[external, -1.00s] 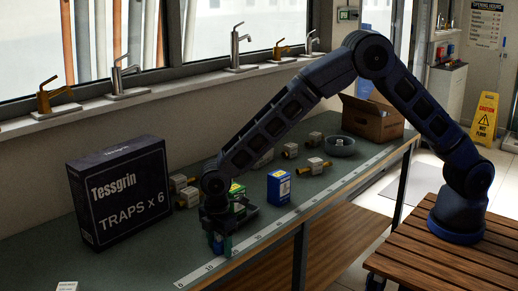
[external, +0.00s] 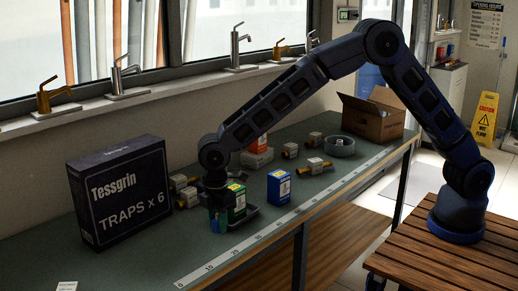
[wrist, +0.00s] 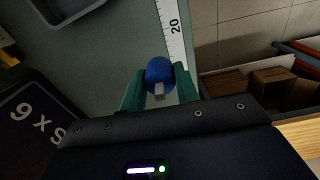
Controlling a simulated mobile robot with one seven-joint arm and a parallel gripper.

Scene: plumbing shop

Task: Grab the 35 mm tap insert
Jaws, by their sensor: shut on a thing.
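A blue round tap insert (wrist: 159,71) with a short pale stem sits between the teal fingers of my gripper (wrist: 160,86) in the wrist view. The fingers press on it from both sides, and its underside is hidden. In the external view my gripper (external: 218,224) points down above the workbench, in front of a green box (external: 238,203). The insert is hard to tell apart from the fingers there. No size marking on it is readable.
The black Tessgrin traps box (external: 121,192) stands left of my gripper. A blue box (external: 279,188) stands to the right, with an orange and white box (external: 258,152) behind. A measuring strip (external: 300,222) runs along the workbench's front edge. A cardboard box (external: 372,120) is farther right.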

